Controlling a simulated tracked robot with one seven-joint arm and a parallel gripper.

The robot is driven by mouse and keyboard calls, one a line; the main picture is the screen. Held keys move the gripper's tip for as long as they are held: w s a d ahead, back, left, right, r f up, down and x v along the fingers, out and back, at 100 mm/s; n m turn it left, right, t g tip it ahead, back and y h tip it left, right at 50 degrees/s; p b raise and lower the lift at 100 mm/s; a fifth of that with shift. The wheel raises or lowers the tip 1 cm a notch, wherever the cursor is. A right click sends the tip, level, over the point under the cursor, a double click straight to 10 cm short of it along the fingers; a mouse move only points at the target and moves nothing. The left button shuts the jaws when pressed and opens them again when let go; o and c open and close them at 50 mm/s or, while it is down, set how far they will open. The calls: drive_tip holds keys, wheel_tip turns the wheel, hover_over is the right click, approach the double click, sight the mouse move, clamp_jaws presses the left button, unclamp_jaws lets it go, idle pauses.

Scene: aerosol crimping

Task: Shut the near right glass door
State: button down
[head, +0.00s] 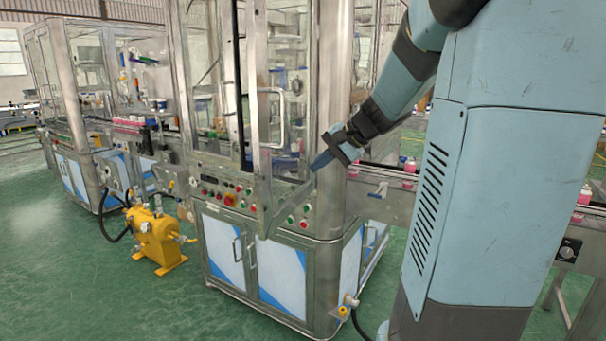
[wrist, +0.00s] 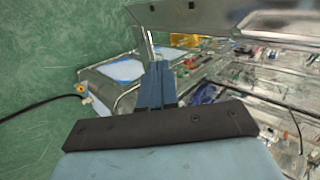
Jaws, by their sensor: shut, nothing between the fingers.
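The near right glass door (head: 257,150) stands open on the front of the near machine cabinet, its metal frame swung out past the control panel. Its bottom rail slopes back to the right toward the corner post. A bar handle (head: 283,118) shows on the door. My gripper (head: 319,163) is shut and empty, beside the right end of the bottom rail; I cannot tell whether it touches the door. In the wrist view the closed blue fingers (wrist: 156,68) point toward a metal frame edge (wrist: 215,18), probably the door's, across the top.
The control panel (head: 226,192) with coloured buttons lies below the door. A conveyor (head: 385,190) with pink bottles runs right of the cabinet. A yellow pump (head: 156,238) stands on the green floor at left. The floor in front of the cabinet is clear.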

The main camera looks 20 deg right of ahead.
sight(273, 187)
drive_tip(key=x, duration=0.3)
drive_tip(key=r+x, duration=0.1)
drive_tip(key=x, duration=0.3)
drive_tip(key=a+x, duration=0.1)
drive_tip(key=x, duration=0.3)
drive_tip(key=shift+w+a+r, duration=0.1)
drive_tip(key=shift+w, duration=0.35)
drive_tip(key=shift+w+a, duration=0.4)
drive_tip(key=shift+w, duration=0.1)
